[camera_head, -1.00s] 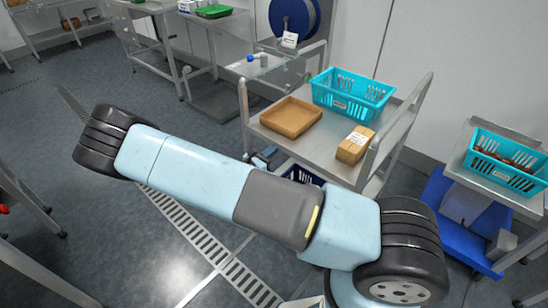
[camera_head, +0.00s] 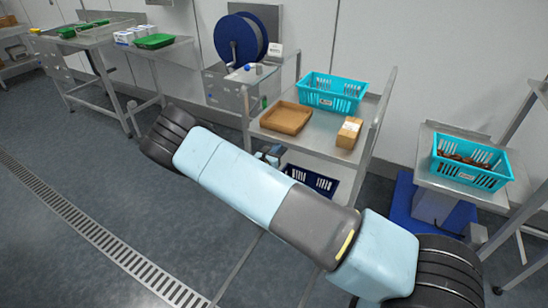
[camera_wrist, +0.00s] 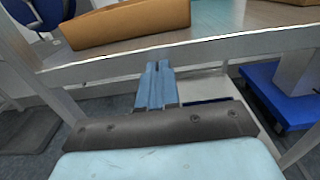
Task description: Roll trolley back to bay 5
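The steel trolley (camera_head: 320,137) stands near the back wall, right of centre in the head view, with raised uprights at both ends. Its top carries a brown tray (camera_head: 286,118), a teal crate (camera_head: 332,93) and a small cardboard box (camera_head: 349,132). A dark blue crate (camera_head: 311,179) sits on its lower shelf, partly hidden by my arm. My gripper (camera_head: 272,153) is at the trolley's near side. In the wrist view my gripper's blue fingers (camera_wrist: 157,66) are close together, with nothing visible between them. Their tips overlap the shelf edge; I cannot tell if they touch. No bay number is legible.
A blue-based stand (camera_head: 400,215) with a teal date crate (camera_head: 470,161) is at right. A bench with a blue reel (camera_head: 242,40) stands behind left of the trolley, and tables with green trays (camera_head: 154,41) further left. Floor at left, with a drain grate (camera_head: 100,238), is clear.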

